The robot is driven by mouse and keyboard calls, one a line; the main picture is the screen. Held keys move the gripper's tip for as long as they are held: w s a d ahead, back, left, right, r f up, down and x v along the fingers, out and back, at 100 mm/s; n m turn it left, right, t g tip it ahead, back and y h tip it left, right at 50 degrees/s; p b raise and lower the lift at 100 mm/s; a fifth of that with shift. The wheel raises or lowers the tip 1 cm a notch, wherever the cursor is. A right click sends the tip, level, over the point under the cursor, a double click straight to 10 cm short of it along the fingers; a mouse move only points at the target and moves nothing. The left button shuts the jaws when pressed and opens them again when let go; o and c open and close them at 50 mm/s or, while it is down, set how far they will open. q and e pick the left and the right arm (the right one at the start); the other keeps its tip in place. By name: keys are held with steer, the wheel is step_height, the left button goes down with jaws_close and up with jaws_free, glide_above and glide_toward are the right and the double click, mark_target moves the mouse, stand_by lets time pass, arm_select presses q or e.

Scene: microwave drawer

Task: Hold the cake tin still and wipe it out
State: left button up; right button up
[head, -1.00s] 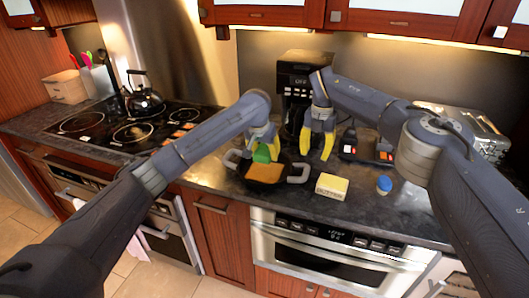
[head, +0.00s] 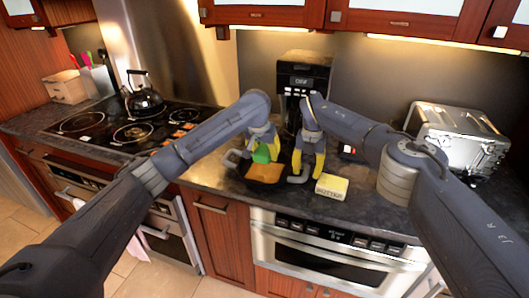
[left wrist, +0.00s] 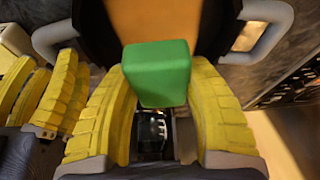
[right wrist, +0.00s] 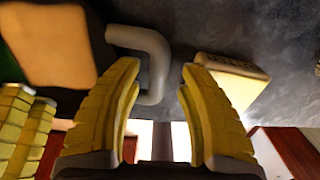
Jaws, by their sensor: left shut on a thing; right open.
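The dark cake tin (head: 264,183) stands on the counter, with a grey loop handle on each side and an orange-brown patch (head: 262,171) inside. My left gripper (left wrist: 157,100) is shut on a green block (head: 262,153) and holds it over the tin's inside. I cannot tell whether the block touches the patch. My right gripper (head: 308,167) is open and low at the tin's right handle (head: 299,177). In the right wrist view that handle (right wrist: 155,65) shows between its fingertips. I cannot tell whether the fingers touch it.
A yellow lettered block (head: 331,187) lies on the counter just right of my right gripper. A coffee maker (head: 304,75) stands behind, a metal toaster (head: 456,135) at the right, and a stove with a kettle (head: 144,98) at the left. The counter's front edge is close.

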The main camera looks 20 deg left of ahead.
steer(key=shift+f, duration=0.55)
jaws_close()
stand_by(0.5)
steer(key=shift+o, duration=0.7)
jaws_free()
jaws_close()
